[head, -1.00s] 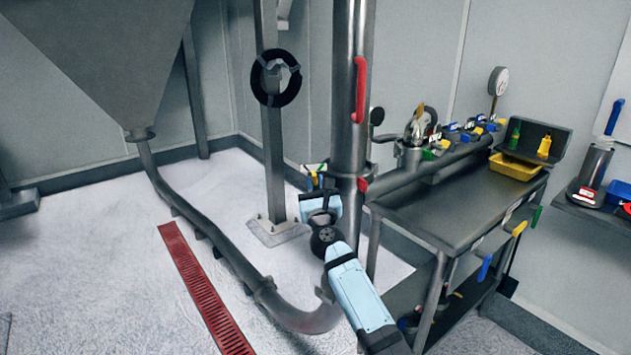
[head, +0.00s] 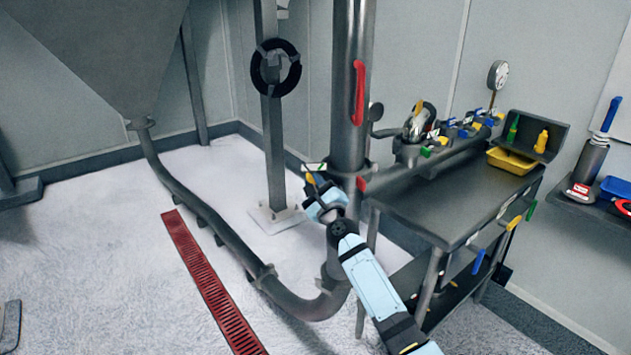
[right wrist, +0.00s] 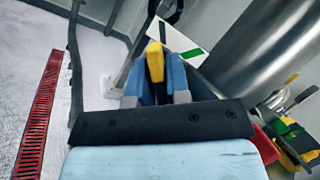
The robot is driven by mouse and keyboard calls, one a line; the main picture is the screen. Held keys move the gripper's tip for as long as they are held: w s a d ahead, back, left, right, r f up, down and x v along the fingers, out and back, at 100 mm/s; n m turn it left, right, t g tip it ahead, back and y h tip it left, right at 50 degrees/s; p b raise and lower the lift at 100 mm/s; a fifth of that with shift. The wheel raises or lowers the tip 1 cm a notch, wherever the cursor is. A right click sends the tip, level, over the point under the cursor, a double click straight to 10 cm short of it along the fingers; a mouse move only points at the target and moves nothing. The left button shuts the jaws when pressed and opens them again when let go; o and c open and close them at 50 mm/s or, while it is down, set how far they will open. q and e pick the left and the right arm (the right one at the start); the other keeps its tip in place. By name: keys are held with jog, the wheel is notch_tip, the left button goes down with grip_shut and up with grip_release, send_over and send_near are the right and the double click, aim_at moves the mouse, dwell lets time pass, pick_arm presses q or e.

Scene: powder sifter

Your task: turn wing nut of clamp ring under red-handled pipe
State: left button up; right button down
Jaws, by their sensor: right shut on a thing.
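The upright metal pipe (head: 344,120) carries a red handle (head: 358,92) on its side. The clamp ring (head: 350,170) sits around the pipe below that handle, partly hidden by my gripper. My right gripper (head: 312,186) is at the ring's left front side, its arm reaching up from the lower right. In the right wrist view the yellow wing nut (right wrist: 155,62) stands between the blue fingers of my right gripper (right wrist: 156,82), which are shut on it. The nut's lower part is hidden. My left gripper is out of view.
A white tag with a green stripe (right wrist: 187,42) is close behind the fingers. A small red part (head: 361,184) sits low on the pipe. A metal workbench (head: 440,205) with a yellow tray (head: 511,162) stands to the right. A black ring (head: 276,66) hangs on a post behind.

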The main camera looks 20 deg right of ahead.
dwell(0.4)
jog(key=c, duration=1.2)
grip_release()
jog(key=shift+s+f, duration=0.15)
jog(key=shift+s, duration=0.2)
jog(key=v, duration=1.3)
